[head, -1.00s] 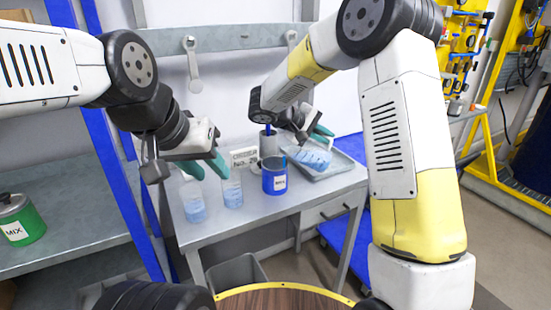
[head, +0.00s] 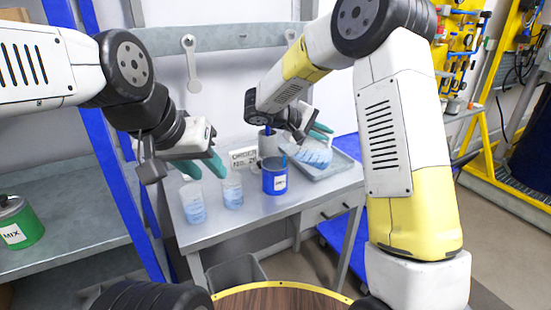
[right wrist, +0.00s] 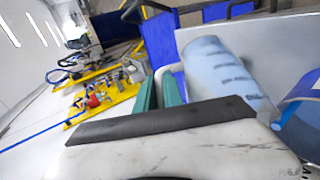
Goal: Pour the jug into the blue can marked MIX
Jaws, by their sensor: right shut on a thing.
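The clear jug with blue liquid (head: 316,153) is in my right gripper (head: 318,134), tilted, to the right of the blue can and a little above it. The right wrist view shows its marked side (right wrist: 215,68) and the teal fingers (right wrist: 160,93) at its handle. The blue can (head: 275,178) stands on the grey table with a white label too small to read; its edge shows in the right wrist view (right wrist: 302,120). My left gripper (head: 203,167) appears open and empty above the left part of the table.
Two clear vessels with blue liquid (head: 193,206) (head: 232,192) stand left of the blue can. A metal tray (head: 343,166) lies at the right. A sign (head: 243,158) and a grey container (head: 267,144) are behind. A green can marked MIX (head: 20,224) stands on the left shelf.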

